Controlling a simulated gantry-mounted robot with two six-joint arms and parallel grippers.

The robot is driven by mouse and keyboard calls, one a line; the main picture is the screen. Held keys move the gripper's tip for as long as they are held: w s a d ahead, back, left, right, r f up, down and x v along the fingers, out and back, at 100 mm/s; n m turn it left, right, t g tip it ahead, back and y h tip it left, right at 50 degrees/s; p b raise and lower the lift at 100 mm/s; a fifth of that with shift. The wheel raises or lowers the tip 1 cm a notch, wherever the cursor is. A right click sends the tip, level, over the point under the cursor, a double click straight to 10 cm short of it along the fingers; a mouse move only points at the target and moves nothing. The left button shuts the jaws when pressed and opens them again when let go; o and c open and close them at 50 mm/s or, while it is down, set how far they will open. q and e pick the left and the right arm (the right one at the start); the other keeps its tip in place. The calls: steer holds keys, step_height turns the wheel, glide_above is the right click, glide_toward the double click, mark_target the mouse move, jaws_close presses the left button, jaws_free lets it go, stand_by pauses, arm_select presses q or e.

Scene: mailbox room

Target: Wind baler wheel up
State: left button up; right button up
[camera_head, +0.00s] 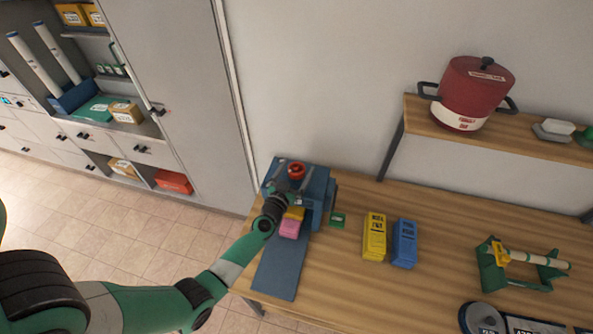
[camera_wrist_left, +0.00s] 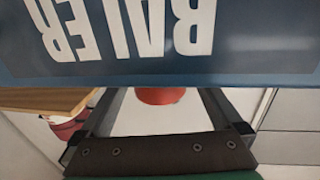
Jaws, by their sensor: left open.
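The blue baler (camera_head: 318,183) stands at the left end of the wooden table. Its red wheel (camera_head: 296,170) sits on top. My left gripper (camera_head: 294,178) is open at the baler's top, with its fingers to either side of the wheel. In the left wrist view, the red wheel (camera_wrist_left: 160,95) shows between the two spread fingers, partly hidden by the blue panel (camera_wrist_left: 240,60) lettered BALER. I cannot tell whether the fingers touch the wheel. My right gripper is not in view.
A pink block (camera_head: 290,229) and a yellow block (camera_head: 294,213) sit at the baler's front, above a blue board (camera_head: 278,268). Yellow (camera_head: 374,238) and blue (camera_head: 404,243) packs stand to the right. A red pot (camera_head: 474,92) is on the raised shelf.

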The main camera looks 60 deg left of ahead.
arm_select(q)
steer(key=c, duration=1.3)
steer(key=shift+c, duration=0.2)
steer(key=shift+r, duration=0.1)
steer(key=shift+w+d+r+n+g+y+p, duration=0.1)
steer(key=shift+r+n+g+y+p, duration=0.05)
steer(key=shift+n+g+y+p, duration=1.35)
steer(key=shift+n+g+y, duration=0.2)
steer(key=shift+g, duration=0.3)
steer(key=shift+f+n+g+y, duration=0.25)
steer(key=shift+n+g+y, duration=0.2)
steer(key=shift+g, duration=0.25)
steer(key=shift+f+n+g+y+b, duration=0.1)
steer(key=shift+n+g+y+b, duration=0.15)
steer(key=shift+n+g+b, duration=0.25)
steer(key=n+g+b, duration=0.2)
steer(key=g+b, duration=0.2)
steer(key=n+g+y+b, duration=0.1)
steer(key=n+g+b, duration=0.2)
steer(key=b, duration=0.2)
steer(key=shift+f+g+y, duration=0.2)
steer(key=shift+g+y, duration=0.1)
steer(key=shift+g, duration=0.1)
steer(key=shift+r+n+g+b, duration=0.25)
steer(key=shift+n+g+b, duration=0.2)
steer(key=shift+g+b, duration=0.4)
